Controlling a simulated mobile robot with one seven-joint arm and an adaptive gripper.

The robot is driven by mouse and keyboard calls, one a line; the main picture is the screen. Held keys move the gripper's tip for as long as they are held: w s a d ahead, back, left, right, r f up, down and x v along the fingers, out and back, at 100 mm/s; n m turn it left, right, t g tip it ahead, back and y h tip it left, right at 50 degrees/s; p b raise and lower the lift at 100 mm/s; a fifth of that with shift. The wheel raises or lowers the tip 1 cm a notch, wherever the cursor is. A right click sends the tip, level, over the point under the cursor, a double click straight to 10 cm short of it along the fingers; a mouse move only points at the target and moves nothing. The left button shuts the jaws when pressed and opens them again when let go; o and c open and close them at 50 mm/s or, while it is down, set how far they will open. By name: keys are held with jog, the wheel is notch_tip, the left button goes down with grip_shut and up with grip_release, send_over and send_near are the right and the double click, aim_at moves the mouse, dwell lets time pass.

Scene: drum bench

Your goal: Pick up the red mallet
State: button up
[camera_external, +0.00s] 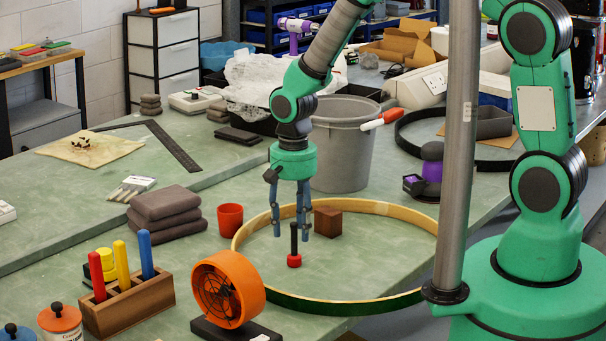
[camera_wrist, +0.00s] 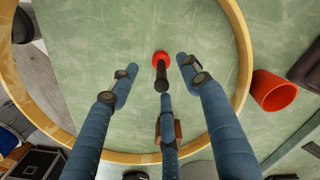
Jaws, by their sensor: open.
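The red mallet (camera_external: 294,246) stands upright on the green bench, its red head down and its black handle up. It is inside a large yellow wooden hoop (camera_external: 350,205). In the wrist view the mallet's red head (camera_wrist: 161,58) shows beyond its black handle (camera_wrist: 161,80). My gripper (camera_external: 296,225) hangs above the bench with its blue fingers pointing down. In the wrist view its several fingers (camera_wrist: 158,85) are spread apart around the mallet's handle. The gripper is open, and I cannot tell whether any finger touches the handle.
A brown wooden block (camera_external: 328,222) sits inside the hoop close to the fingers. A red cup (camera_external: 230,217) and an orange fan (camera_external: 228,290) stand just outside on the left and front. A grey bin (camera_external: 345,155) stands behind. The hoop's front right interior is clear.

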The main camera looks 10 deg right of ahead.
aim_at(294, 255)
jog(key=shift+f, duration=1.05)
jog(key=shift+w+f+b, duration=0.15)
jog(key=shift+f+b, duration=0.3)
jog(key=shift+f, duration=2.15)
grip_shut()
